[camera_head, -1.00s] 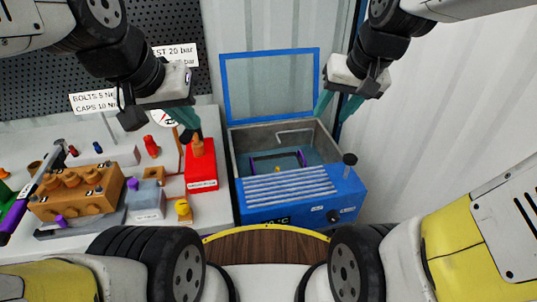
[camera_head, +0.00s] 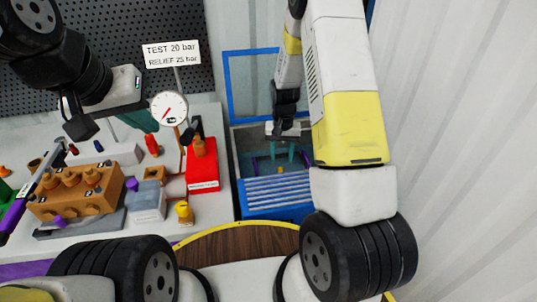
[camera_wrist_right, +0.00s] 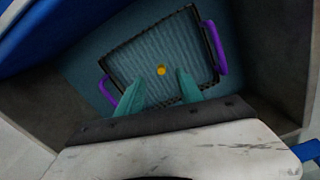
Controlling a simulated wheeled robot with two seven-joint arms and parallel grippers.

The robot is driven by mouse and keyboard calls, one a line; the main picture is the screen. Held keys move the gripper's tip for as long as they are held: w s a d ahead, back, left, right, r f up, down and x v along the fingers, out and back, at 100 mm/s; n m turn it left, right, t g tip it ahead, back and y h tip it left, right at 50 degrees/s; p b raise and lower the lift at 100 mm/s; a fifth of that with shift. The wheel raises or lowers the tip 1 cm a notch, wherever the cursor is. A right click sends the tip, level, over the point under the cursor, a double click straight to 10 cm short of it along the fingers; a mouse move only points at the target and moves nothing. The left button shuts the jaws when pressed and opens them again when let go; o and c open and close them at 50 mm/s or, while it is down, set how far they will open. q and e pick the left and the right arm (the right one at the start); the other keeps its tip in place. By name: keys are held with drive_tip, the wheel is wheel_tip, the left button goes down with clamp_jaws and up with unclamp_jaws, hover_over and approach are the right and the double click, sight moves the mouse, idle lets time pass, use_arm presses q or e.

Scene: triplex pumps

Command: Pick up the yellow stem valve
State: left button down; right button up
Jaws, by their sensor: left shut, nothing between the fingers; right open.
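The yellow stem valve (camera_wrist_right: 161,71) shows as a small yellow round shape on a dark-framed mesh basket (camera_wrist_right: 128,52) inside the blue bath. It also shows small in the head view (camera_head: 279,169). My right gripper (camera_wrist_right: 157,82) is open above the basket, its teal fingertips to either side of the valve and a little short of it in the wrist view. It also shows in the head view (camera_head: 282,160), reaching down into the bath. How high it is above the valve I cannot tell. My left gripper (camera_head: 142,118) is shut and empty over the bench's back.
The blue bath (camera_head: 280,194) has its lid up behind and walls around the right gripper. The basket has purple handles (camera_wrist_right: 214,48). The bench holds an orange pump block (camera_head: 75,193), a red block (camera_head: 202,168), a gauge (camera_head: 169,109) and another yellow part (camera_head: 184,211).

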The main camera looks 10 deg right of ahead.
sight(280, 168)
drive_tip(key=f, duration=0.7)
drive_tip(key=shift+w+f, duration=0.2)
drive_tip(key=shift+f, duration=0.1)
clamp_jaws()
